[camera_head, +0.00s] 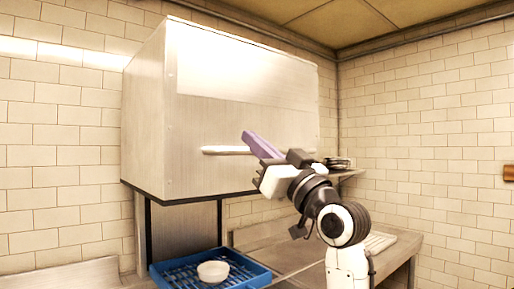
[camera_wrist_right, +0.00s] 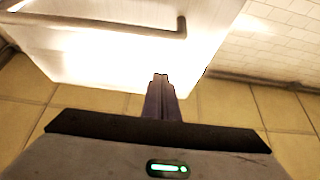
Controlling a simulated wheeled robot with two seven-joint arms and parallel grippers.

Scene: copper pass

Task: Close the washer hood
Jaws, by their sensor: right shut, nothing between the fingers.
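The washer hood (camera_head: 245,120) is a large pale metal box, raised above the counter with an open gap under its lower edge. A white horizontal bar handle (camera_head: 222,150) runs across its front. The handle and hood front also show in the right wrist view, the handle (camera_wrist_right: 110,27) near the top and the hood (camera_wrist_right: 110,60) behind it. My right gripper (camera_head: 250,139) is shut and empty, at the handle's right part in the head view. Its purple fingers (camera_wrist_right: 160,98) point toward the hood; I cannot tell whether they touch the handle. My left gripper is out of view.
A blue rack (camera_head: 253,276) with a white bowl (camera_head: 213,271) stands under the hood. A metal counter (camera_head: 290,250) extends right. Dark stacked items (camera_head: 338,162) sit on a shelf behind my right gripper. Tiled walls close off the back and right.

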